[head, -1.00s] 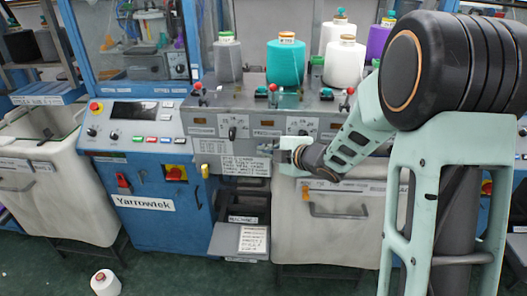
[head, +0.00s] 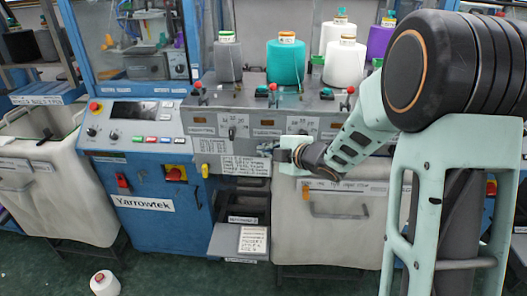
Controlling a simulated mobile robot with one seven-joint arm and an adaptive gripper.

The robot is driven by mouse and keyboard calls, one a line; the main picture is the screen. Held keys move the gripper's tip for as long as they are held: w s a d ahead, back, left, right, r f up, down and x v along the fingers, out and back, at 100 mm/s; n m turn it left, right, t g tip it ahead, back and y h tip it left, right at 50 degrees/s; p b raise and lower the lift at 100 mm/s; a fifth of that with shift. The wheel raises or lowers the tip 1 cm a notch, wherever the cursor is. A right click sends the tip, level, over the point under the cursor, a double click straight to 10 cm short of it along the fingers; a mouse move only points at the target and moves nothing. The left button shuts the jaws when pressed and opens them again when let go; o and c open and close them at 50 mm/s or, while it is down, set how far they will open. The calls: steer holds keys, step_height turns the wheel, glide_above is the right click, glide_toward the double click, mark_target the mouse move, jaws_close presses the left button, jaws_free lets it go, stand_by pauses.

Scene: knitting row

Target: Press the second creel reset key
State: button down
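The grey creel panel (head: 215,103) runs under the yarn cones, with small labelled plates and dark controls on its front. One dark control (head: 231,132) sits on a white plate at the left. Another white plate (head: 302,125) is further right, just above my wrist. The labels are too small to read, so I cannot tell which control is the second creel reset key. My gripper (head: 266,149) is in front of the panel's lower edge, right of a printed notice, pointing left. Its fingers are small and dark; their opening and any contact cannot be made out.
A blue Yarrowtek cabinet (head: 150,222) with coloured buttons and a red stop knob (head: 95,107) stands at the left. Teal (head: 286,62) and white (head: 345,65) cones stand above the panel. A pale bin (head: 330,240) is below my arm. A white cone (head: 104,283) lies on the floor.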

steer(key=s+b, duration=0.1)
steer(key=s, duration=0.4)
steer(key=shift+s+b, duration=0.4)
stand_by(0.3)
